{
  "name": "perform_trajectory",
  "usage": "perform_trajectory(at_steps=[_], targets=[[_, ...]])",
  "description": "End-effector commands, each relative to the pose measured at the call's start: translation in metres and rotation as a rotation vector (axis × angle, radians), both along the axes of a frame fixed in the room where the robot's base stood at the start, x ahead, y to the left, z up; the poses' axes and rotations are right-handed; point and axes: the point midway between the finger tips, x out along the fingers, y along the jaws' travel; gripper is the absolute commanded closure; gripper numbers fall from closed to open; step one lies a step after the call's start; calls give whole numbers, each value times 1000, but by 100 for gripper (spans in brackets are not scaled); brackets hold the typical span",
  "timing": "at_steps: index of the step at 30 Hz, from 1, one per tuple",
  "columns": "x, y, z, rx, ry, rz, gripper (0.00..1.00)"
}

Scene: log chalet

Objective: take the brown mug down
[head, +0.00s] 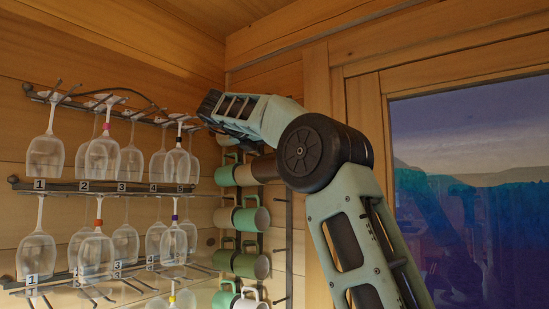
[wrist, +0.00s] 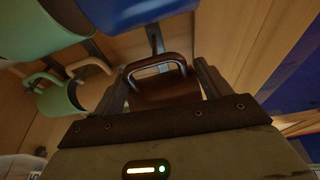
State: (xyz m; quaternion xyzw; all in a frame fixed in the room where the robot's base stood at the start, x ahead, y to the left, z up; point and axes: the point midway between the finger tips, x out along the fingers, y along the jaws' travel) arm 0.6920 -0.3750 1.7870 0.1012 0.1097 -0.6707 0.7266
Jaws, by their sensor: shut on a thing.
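In the wrist view the brown mug (wrist: 166,94) is dark brown, with its looped handle standing up toward the blue mug above. My gripper (wrist: 163,78) has one finger on each side of it and is shut on it. In the head view my gripper (head: 207,104) is up high, between the glass rack and the top of the mug column. The held mug cannot be made out clearly there. I cannot tell whether it still touches a peg.
A blue mug (wrist: 146,10) is close above the held mug. A large green mug (wrist: 38,30) and a smaller green one (wrist: 58,98) are to the left. Stemmed glasses (head: 102,157) hang on racks at left. A window (head: 470,190) is at right.

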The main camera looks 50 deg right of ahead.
Motion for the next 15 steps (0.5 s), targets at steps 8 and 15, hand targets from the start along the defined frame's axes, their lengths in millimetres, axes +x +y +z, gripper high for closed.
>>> perform_trajectory(at_steps=[8, 15], targets=[[-5, 76, -4, -1, -3, 4, 62], [-9, 118, 0, -1, -3, 1, 62]])
